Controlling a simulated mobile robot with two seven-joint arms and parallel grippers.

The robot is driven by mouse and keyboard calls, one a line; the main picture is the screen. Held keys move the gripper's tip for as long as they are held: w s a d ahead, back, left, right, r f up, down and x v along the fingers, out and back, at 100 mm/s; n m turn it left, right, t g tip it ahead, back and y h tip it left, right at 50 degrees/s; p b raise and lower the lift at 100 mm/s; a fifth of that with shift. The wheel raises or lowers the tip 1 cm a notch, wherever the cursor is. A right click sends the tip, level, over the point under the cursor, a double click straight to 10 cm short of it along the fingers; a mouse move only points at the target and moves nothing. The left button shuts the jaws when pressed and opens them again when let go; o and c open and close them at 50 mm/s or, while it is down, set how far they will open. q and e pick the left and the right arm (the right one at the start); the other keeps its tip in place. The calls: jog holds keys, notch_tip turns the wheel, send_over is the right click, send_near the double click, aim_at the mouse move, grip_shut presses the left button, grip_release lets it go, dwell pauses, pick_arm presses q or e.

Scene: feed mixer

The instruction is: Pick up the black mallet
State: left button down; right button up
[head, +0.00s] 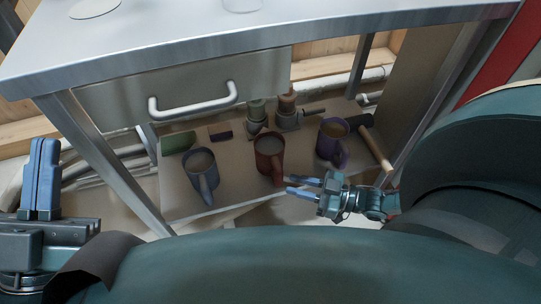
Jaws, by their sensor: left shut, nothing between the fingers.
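The black mallet lies on the lower shelf (235,190) under the metal table, at its right end. Its black head (360,122) is at the back, and its pale wooden handle (377,150) slants toward the front right edge. My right gripper (289,185) is at the shelf's front edge, left of the handle and apart from it. Its blue fingers point left, with a gap between them and nothing held. My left gripper (43,142) is at the far left, outside the table, with its blue fingers together and empty.
A green block (178,142) and jars (257,112) are behind. The table top (190,45) and drawer handle (195,108) overhang the shelf.

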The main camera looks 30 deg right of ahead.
jog(key=b+x, duration=0.1)
jog(key=x, duration=0.5)
jog(key=shift+w+f+b, duration=0.1)
jog(key=shift+b, duration=0.25)
jog(key=shift+w+a, duration=0.25)
jog(key=shift+a, duration=0.05)
jog(key=shift+w+a, duration=0.15)
grip_shut()
pick_arm(q)
jog(key=r+m+h, duration=0.1)
jog(key=m, duration=0.1)
jog(key=r+m+h, duration=0.1)
jog(key=h, duration=0.1)
jog(key=shift+s+a+r+m+g, duration=0.1)
jog(key=shift+s+r+m+g, duration=0.2)
jog(key=shift+s+r+m, duration=0.1)
jog(key=shift+f, duration=0.1)
pick_arm(e)
jog(key=shift+r, duration=0.2)
